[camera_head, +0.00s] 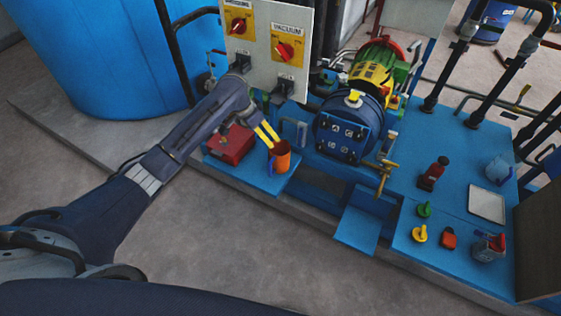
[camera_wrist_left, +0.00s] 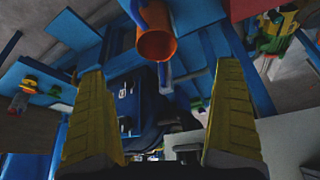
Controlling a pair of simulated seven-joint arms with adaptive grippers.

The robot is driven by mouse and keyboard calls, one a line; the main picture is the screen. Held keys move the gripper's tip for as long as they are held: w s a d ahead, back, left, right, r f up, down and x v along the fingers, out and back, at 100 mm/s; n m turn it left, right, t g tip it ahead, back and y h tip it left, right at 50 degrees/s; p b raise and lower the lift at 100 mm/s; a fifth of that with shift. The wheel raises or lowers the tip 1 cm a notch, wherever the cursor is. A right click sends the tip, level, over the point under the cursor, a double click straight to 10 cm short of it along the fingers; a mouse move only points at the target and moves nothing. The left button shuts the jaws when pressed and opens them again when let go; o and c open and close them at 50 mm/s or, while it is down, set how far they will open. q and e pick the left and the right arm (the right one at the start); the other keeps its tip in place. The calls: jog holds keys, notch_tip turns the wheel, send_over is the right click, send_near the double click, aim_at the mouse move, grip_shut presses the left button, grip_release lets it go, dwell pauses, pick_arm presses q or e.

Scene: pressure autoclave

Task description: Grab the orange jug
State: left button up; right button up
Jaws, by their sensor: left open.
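The orange jug (camera_head: 281,158) stands upright on a low blue platform left of the pressure vessel. Its blue handle is on the lower left side in the head view. My left gripper (camera_head: 267,134) has yellow fingers that reach down just above and behind the jug's rim. In the left wrist view the jug (camera_wrist_left: 156,42) shows its round open mouth at the top centre, beyond the open fingers of my left gripper (camera_wrist_left: 160,72). Nothing is between the fingers. I cannot tell whether a finger touches the jug. My right gripper is not in view.
A red box (camera_head: 231,145) sits left of the jug. The blue autoclave vessel (camera_head: 349,127) stands to the right. A control panel (camera_head: 268,42) with red knobs rises behind.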

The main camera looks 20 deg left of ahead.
pick_arm(q)
send_near(277, 152)
jog(key=s+d+r, duration=0.2)
jog(key=s+r, duration=0.1)
jog(key=shift+s+x, duration=0.15)
jog(key=shift+x, duration=1.5)
jog(key=shift+s+x, duration=0.1)
jog(key=shift+x, duration=1.5)
jog(key=shift+f, duration=0.1)
jog(key=c, duration=1.6)
